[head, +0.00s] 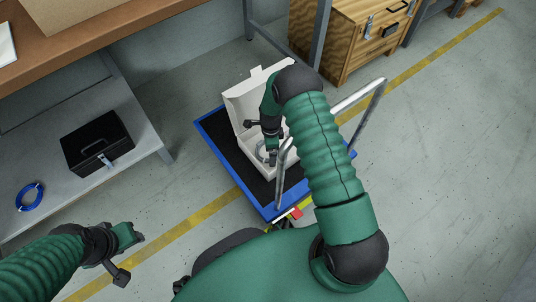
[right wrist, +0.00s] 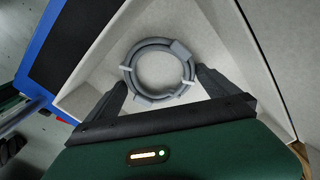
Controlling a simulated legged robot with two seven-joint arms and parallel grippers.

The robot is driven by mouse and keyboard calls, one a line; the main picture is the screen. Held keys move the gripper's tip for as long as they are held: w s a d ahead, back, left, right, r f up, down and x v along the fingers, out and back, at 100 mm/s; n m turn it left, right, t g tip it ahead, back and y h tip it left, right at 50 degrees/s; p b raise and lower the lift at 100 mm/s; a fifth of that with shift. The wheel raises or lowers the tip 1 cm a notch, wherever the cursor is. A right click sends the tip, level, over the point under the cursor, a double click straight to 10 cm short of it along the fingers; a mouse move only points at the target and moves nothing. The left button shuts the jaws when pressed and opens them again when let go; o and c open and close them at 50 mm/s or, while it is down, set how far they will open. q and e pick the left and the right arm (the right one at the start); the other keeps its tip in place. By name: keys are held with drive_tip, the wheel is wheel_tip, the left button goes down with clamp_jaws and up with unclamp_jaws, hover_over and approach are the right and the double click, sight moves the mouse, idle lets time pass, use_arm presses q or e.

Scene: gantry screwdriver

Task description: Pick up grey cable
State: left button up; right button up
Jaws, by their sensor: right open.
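The grey cable (right wrist: 133,66) is a coiled ring with light ties, lying in an open white box (head: 243,95). In the head view only a small part of the cable (head: 261,152) shows beside my right gripper (head: 272,152). In the right wrist view my right gripper (right wrist: 162,88) is open, its two fingers apart on either side of the coil's near part. I cannot tell whether the fingers touch the cable. My left gripper (head: 132,255) is at the lower left, far from the box; its fingers are too small to read.
The box stands on a cart with a blue rim (head: 218,150) and a metal handle (head: 360,97). A shelf at left holds a black case (head: 85,150) and a blue cable coil (head: 30,196). A wooden crate (head: 345,45) stands behind. Floor at right is clear.

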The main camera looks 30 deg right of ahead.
drive_tip(key=shift+r, duration=0.1)
drive_tip(key=c, duration=1.2)
